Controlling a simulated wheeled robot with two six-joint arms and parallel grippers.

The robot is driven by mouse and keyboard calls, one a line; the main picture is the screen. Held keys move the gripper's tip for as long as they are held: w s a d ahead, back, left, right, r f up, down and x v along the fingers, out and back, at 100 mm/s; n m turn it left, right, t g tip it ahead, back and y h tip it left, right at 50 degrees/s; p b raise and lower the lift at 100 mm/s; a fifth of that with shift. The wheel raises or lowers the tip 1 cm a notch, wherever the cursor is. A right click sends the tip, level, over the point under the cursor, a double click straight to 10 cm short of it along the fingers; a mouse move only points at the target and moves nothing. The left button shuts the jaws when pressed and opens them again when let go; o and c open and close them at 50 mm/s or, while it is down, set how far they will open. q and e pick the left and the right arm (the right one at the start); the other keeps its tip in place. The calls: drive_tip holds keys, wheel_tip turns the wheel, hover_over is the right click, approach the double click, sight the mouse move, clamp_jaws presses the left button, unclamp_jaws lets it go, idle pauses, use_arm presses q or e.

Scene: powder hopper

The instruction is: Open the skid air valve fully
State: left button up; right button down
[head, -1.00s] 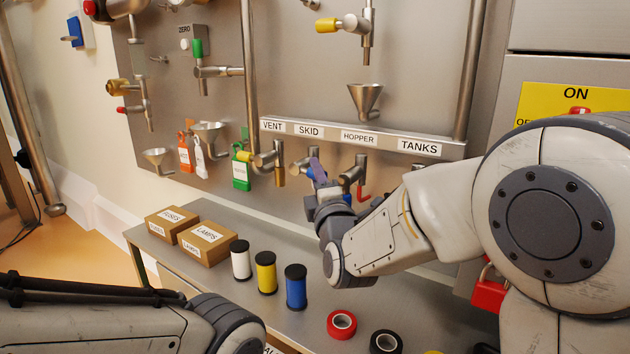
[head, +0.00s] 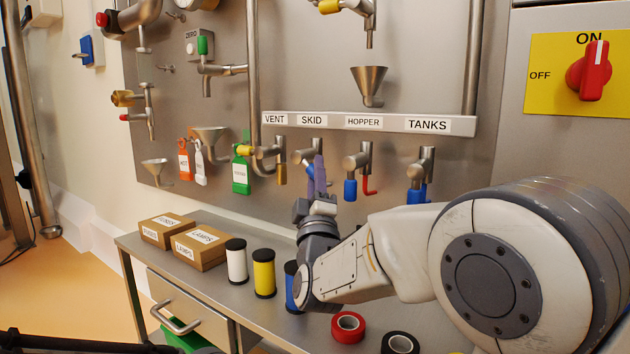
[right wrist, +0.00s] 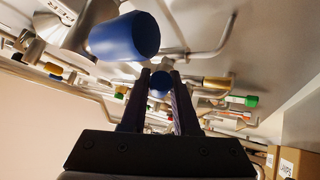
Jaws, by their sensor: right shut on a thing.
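The skid air valve (head: 313,148) is a steel fitting on the panel below the SKID label (head: 312,120). Its blue handle (head: 309,172) is largely hidden behind my right gripper's fingers. My right gripper (head: 318,168) reaches up from below and is shut on that handle. In the right wrist view the end of the blue handle (right wrist: 160,82) sits between the two dark fingers. How far the handle is turned cannot be told. My left gripper is outside the views.
The vent valve (head: 265,155) is just left, with tags (head: 241,172) hanging beside it. The hopper valve (head: 357,165) is close on the right, the tanks valve (head: 421,172) farther right. Below is a bench with spools (head: 264,275), tape rolls (head: 348,326) and boxes (head: 199,243).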

drive_tip(key=shift+f, duration=0.25)
drive_tip(key=c, duration=0.7)
unclamp_jaws()
drive_tip(key=shift+o, duration=0.2)
drive_tip(key=shift+r, duration=0.1)
drive_tip(key=shift+s, duration=0.15)
drive_tip(key=shift+s+a+f, duration=0.1)
drive_tip(key=shift+s+f, duration=0.1)
drive_tip(key=shift+s, duration=0.1)
drive_tip(key=p+v, duration=0.3)
drive_tip(key=v, duration=0.6)
drive_tip(key=shift+s+f, duration=0.2)
drive_tip(key=shift+s, duration=0.05)
